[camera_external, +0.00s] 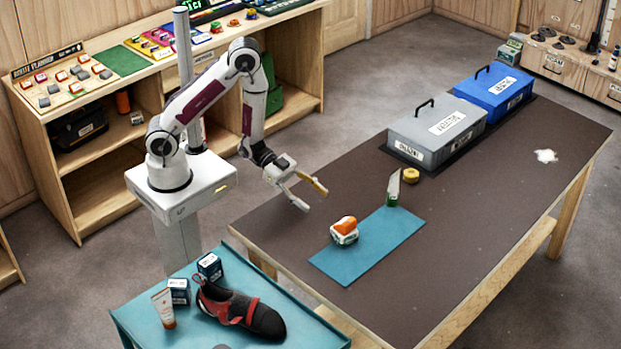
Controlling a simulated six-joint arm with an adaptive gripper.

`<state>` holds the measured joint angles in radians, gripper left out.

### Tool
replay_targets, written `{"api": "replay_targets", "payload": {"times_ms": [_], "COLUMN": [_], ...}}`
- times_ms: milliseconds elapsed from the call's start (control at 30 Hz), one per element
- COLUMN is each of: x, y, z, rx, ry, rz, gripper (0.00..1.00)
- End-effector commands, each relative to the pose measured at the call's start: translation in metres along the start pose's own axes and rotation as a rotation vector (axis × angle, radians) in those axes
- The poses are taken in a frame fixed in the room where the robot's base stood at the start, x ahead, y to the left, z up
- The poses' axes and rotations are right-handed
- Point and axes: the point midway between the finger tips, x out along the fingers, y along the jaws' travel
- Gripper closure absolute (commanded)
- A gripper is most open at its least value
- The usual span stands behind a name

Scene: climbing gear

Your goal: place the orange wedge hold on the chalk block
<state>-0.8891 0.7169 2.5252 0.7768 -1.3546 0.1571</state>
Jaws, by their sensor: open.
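The orange wedge hold (345,223) rests on top of the chalk block (343,238), a small white block with green marks. The block stands on the left part of a teal mat (373,248) on the dark table. My gripper (316,201) is open and empty. It is above the table's near left edge, up and to the left of the hold, and apart from it. The fine contact between hold and block is too small to tell.
An upright brush-like thing with a green base (392,190) and a yellow ring (411,175) stand at the mat's far end. A grey case (437,132) and a blue case (494,91) are farther back. A teal tray holds a shoe (240,308). The table's right side is mostly clear.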

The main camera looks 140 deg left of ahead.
Motion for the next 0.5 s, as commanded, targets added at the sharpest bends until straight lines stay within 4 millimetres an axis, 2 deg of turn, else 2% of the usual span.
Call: {"api": "replay_targets", "payload": {"times_ms": [200,500], "x": [0.009,0.007], "y": [0.008,0.018], "z": [-0.02,-0.048], "rx": [0.082,0.159], "ry": [-0.1,-0.231], "rz": [-0.001,-0.029], "gripper": [0.46,0.46]}}
